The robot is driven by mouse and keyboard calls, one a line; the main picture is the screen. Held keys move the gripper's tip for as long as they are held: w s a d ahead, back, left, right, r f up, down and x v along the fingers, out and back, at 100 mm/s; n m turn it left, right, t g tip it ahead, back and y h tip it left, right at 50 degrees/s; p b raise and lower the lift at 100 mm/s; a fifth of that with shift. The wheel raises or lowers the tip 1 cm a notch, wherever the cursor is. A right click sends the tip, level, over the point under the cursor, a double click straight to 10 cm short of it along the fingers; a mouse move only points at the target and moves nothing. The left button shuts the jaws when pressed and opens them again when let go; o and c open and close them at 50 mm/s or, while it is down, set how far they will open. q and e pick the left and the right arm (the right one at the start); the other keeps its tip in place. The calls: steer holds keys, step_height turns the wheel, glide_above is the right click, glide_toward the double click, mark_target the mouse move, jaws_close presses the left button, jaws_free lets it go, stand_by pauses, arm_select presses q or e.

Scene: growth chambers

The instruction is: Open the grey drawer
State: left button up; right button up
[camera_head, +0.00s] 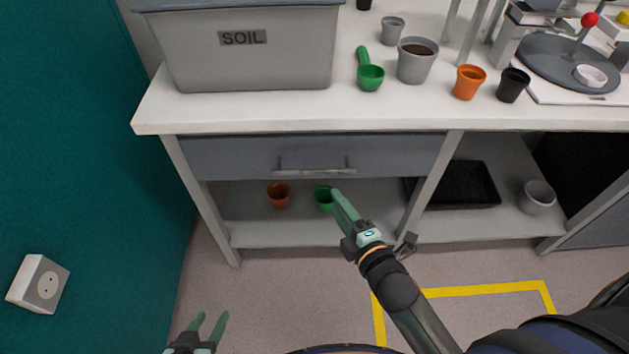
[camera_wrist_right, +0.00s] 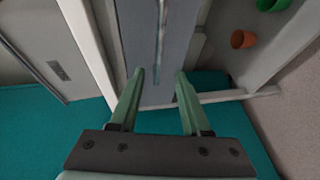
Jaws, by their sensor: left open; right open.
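The grey drawer (camera_head: 240,158) is shut under the white worktop, with a metal bar handle (camera_head: 314,171) across its front. My right gripper (camera_head: 336,191) is open and empty, its fingers pointing at the drawer. In the head view its tips show just below the right part of the handle. In the right wrist view the handle (camera_wrist_right: 160,35) runs upright in line with the gap between the open fingers (camera_wrist_right: 160,72); I cannot tell whether the tips reach it. My left gripper (camera_head: 208,325) is open and empty, low at the bottom left, away from the drawer.
The SOIL box (camera_head: 245,70), a green scoop (camera_head: 370,76) and several pots stand on the worktop (camera_head: 240,112). The shelf below holds an orange pot (camera_head: 279,194), a green pot (camera_head: 324,198) and a black tray (camera_head: 460,187). The floor before the drawer is clear.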

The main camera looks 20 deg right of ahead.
mark_target(313, 170)
steer(key=b+x, duration=0.1)
steer(key=x, duration=0.5)
steer(key=b+x, duration=0.1)
steer(key=x, duration=0.5)
steer(key=shift+w+a+r, duration=0.15)
steer(key=shift+w, duration=0.2)
steer(key=shift+c, duration=0.3)
jaws_close()
stand_by(0.6)
